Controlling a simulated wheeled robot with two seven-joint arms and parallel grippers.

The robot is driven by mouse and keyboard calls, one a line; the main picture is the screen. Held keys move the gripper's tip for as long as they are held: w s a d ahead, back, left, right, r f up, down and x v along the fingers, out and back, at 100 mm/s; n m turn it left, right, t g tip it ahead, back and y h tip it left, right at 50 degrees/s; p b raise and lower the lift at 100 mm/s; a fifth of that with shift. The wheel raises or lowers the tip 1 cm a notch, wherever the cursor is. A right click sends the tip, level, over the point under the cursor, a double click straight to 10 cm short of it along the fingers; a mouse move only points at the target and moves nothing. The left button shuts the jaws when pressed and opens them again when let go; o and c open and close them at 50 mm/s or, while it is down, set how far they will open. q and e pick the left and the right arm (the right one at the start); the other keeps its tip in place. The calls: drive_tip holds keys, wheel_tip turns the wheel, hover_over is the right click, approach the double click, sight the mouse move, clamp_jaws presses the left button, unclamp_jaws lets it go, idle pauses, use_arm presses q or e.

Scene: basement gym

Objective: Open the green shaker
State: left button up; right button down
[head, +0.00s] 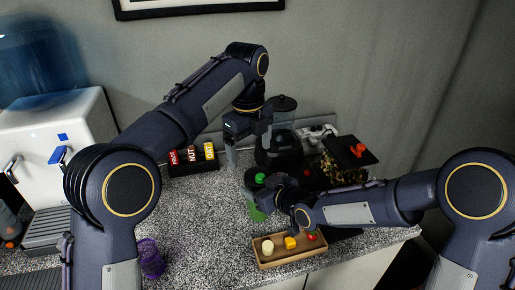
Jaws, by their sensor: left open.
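The green shaker stands on the speckled counter, in the middle of the head view. Its green cap (260,178) and part of its green body (256,213) show; the rest is hidden behind my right gripper. My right gripper (268,196) is at the shaker from the right, at about mid-height. Whether its fingers are closed around the shaker cannot be made out. My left gripper (232,158) is open and empty, pointing down above the counter, to the left of the shaker and higher than its cap.
A dark blender (283,148) stands just behind the shaker. A bar rack (193,168) is behind on the left. A wooden tray (288,262) with small items lies in front. A purple tumbler (150,258) and a water dispenser (45,130) are left. Counter between is clear.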

sight(257, 178)
use_arm(q)
drive_tip(key=shift+w+d+f+m, duration=0.1)
drive_tip(key=shift+d+f+m, duration=0.15)
drive_tip(key=shift+d, duration=0.15)
drive_tip(key=shift+w+d+f+m, duration=0.15)
drive_tip(key=shift+d+m, duration=0.1)
drive_tip(key=shift+d, duration=0.15)
drive_tip(key=shift+f, duration=3.95)
drive_tip(key=c, duration=0.9)
drive_tip(key=o, duration=1)
drive_tip(key=shift+r, duration=0.1)
